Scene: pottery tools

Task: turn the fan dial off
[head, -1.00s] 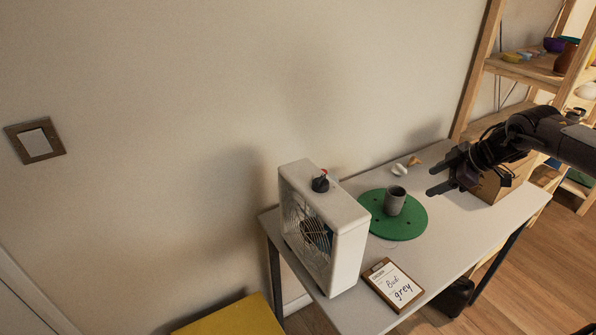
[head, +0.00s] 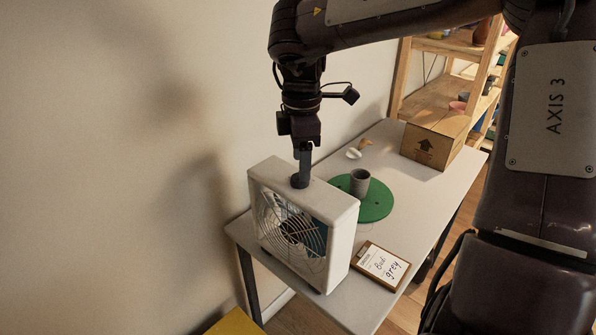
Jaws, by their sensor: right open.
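The white box fan (head: 340,222) stands upright on the table, its round wire grille facing the lower left. The dark fan dial (head: 299,182) sits on its top face, largely hidden by my gripper. My right gripper (head: 302,172) points straight down over the dial, open. Its fingers line up one behind the other, so I cannot tell whether they touch the dial. The dial's red mark, seen earlier, is hidden now. My left gripper is not in view.
A green disc (head: 376,207) with a grey cup (head: 360,182) is right of the fan. A clipboard (head: 380,264) lies in front, a cardboard box (head: 428,146) behind. The table (head: 425,200) is clear at right. A wall stands behind the fan.

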